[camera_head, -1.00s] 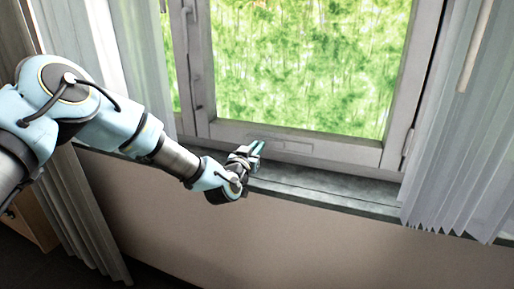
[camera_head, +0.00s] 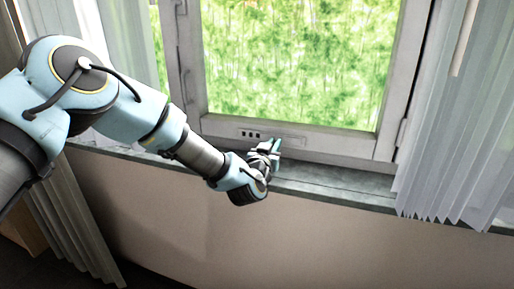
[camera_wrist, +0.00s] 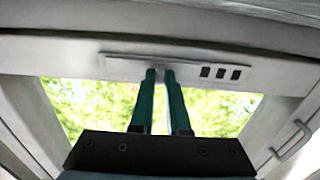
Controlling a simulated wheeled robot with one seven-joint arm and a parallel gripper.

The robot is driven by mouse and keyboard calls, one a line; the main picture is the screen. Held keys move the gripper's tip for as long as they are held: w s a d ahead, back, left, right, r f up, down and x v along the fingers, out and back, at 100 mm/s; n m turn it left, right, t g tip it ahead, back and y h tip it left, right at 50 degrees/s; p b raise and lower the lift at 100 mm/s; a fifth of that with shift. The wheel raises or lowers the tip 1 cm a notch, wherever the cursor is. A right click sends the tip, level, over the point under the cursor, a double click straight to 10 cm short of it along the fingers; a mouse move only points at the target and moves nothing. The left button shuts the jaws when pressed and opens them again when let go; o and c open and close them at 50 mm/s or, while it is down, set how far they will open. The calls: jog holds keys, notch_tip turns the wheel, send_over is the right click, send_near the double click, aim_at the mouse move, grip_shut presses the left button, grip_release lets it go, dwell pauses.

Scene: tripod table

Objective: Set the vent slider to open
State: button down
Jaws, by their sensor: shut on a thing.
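The vent plate (camera_head: 268,138) is a pale strip on the lower rail of the window frame. Several dark vent slots (camera_head: 250,134) show uncovered at its left end in the head view. In the wrist view, the plate (camera_wrist: 195,66) runs across the top and the slots (camera_wrist: 220,72) lie right of the fingers. My gripper (camera_head: 277,145) reaches the plate just right of the slots. In the wrist view, its two teal fingers (camera_wrist: 161,70) are nearly together on the small slider knob, which they mostly hide.
The window sill (camera_head: 330,186) runs below the frame and is clear. A pale curtain (camera_head: 455,130) hangs on the right, and another hangs behind my arm on the left. A window handle (camera_wrist: 293,138) shows at lower right in the wrist view.

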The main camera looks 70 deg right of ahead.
jog(key=shift+s, duration=0.6)
jog(key=c, duration=0.9)
grip_release()
jog(key=a+b, duration=0.2)
jog(key=a, duration=0.8)
jog(key=shift+s+a, duration=0.1)
jog(key=shift+a, duration=0.3)
